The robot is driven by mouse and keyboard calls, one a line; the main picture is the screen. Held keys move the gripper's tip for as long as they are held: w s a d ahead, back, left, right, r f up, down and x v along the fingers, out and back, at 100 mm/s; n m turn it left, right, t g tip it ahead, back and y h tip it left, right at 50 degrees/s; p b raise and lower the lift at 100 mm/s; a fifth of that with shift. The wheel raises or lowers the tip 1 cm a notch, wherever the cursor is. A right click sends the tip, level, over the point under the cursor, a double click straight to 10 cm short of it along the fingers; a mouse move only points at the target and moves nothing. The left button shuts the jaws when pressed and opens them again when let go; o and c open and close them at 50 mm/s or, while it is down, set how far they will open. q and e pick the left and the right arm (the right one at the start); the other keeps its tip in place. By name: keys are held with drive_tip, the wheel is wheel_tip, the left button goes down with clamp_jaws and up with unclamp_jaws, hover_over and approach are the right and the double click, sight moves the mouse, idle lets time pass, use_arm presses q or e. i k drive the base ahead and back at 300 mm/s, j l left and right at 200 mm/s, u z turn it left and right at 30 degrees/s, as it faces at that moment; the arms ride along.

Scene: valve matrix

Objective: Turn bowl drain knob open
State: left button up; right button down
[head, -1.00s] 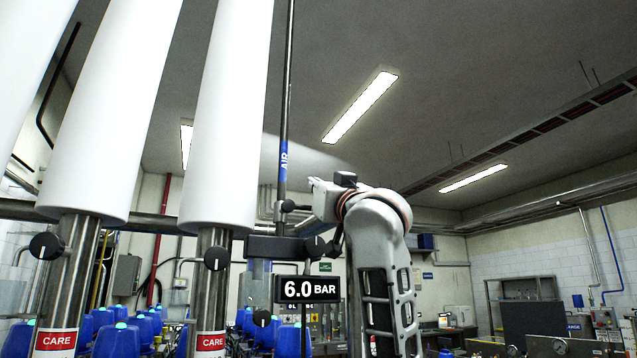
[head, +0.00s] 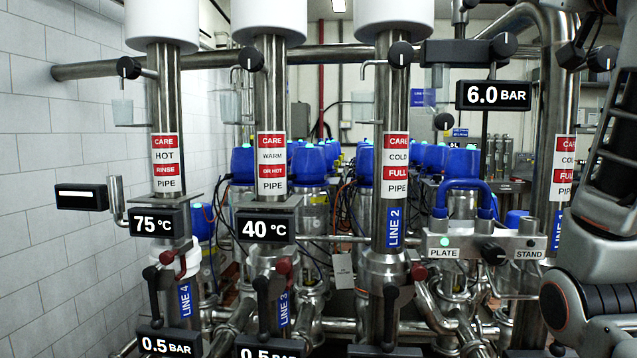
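No knob in view carries a readable bowl drain label, so I cannot tell which one it is. Another black knob (head: 494,254) is on the metal PLATE/STAND box (head: 450,268). My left gripper is out of view.
Steel pipes marked CARE stand in a row, with black lever handles (head: 390,315) low on them. Displays (head: 157,223) read 75 °C, 40 °C and 6.0 BAR. Blue-topped valves (head: 463,162) crowd behind. A white tiled wall (head: 40,250) bounds the left.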

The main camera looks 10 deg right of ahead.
sight(445, 121)
drive_tip(key=k+j, duration=0.15)
drive_tip(key=k, duration=0.35)
drive_tip(key=k+j, duration=0.1)
drive_tip(key=k, duration=0.4)
